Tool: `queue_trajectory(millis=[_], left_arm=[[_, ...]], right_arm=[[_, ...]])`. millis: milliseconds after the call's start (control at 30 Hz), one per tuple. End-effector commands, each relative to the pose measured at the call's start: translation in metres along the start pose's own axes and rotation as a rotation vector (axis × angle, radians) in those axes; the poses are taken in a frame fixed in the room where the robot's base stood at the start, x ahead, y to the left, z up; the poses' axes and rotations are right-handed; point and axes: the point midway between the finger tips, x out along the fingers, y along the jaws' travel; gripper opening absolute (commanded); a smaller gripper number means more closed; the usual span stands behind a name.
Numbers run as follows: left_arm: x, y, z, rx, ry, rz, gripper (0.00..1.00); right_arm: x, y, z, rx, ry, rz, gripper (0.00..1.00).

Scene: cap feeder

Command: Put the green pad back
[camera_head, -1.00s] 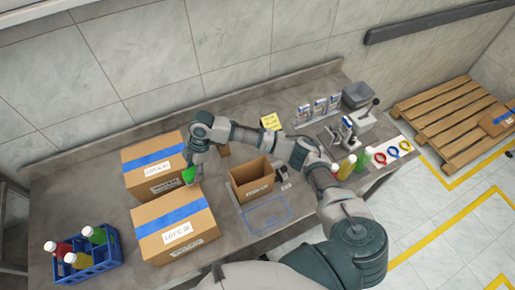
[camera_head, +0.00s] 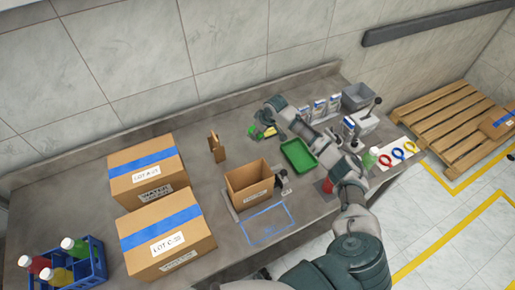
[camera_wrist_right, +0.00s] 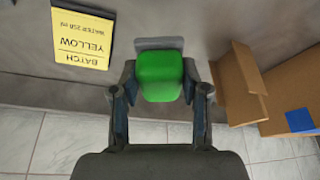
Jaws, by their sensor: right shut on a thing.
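The green pad (camera_head: 251,131) is in my right gripper (camera_head: 259,132), over the back of the bench next to the yellow card (camera_head: 270,131). In the right wrist view the green pad (camera_wrist_right: 160,75) sits between the two fingers of the right gripper (camera_wrist_right: 158,88), which are shut on its sides. A grey plate (camera_wrist_right: 160,43) shows just beyond the pad; I cannot tell whether they touch. The yellow card (camera_wrist_right: 82,38), reading "BATCH YELLOW", lies to the left there. My left gripper is not in view.
A green tray (camera_head: 299,168) lies below my right forearm. An open carton (camera_head: 250,183) and a small brown stand (camera_head: 217,147) are left of it. Two taped boxes (camera_head: 150,195) and a blue bottle crate (camera_head: 85,270) fill the left. Dispensers and a grey bin (camera_head: 360,97) stand right.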

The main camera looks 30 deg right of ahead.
Motion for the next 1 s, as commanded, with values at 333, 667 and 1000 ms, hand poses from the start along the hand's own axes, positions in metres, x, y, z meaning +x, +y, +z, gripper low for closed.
queue_trajectory(millis=[333,667,1000], left_arm=[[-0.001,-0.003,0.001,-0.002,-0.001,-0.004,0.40],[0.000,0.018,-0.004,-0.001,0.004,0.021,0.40],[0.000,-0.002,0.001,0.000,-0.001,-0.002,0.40]], right_arm=[[0.048,0.007,0.022,0.002,-0.001,-0.007,0.12],[0.079,-0.001,0.031,-0.002,-0.003,0.000,0.12],[0.082,0.004,0.034,-0.001,-0.002,-0.004,0.60]])
